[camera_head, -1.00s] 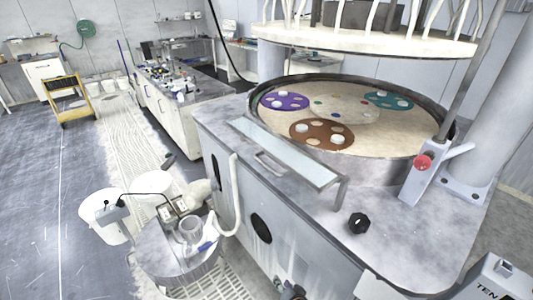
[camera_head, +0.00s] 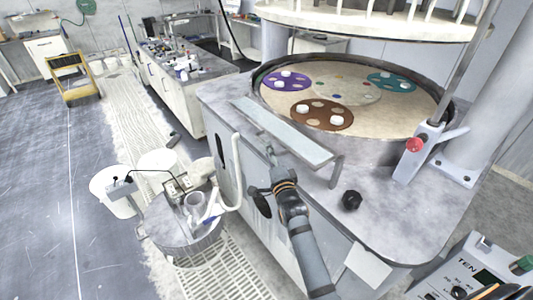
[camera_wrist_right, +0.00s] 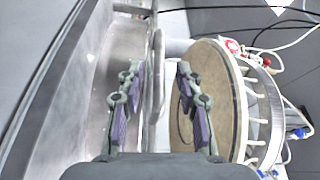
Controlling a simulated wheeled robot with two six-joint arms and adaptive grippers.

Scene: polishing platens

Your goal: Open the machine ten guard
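The guard (camera_head: 290,137) is a long flat grey panel along the front edge of machine ten's round basin, lying flat in front of the platen. Its bar handle (camera_wrist_right: 155,75) stands upright in the right wrist view, between the two fingers of my right gripper (camera_wrist_right: 160,100). The fingers are apart, with clear space on both sides of the bar. In the head view my right gripper (camera_head: 270,158) is at the guard's front edge and covers part of the handle. My left gripper is not in view.
The basin holds a beige platen (camera_head: 350,112) with coloured carriers. A red button (camera_head: 414,145) and a black knob (camera_head: 351,200) are on the right of the machine top. A control box (camera_head: 485,270) is at lower right. A drum (camera_head: 180,235) stands left.

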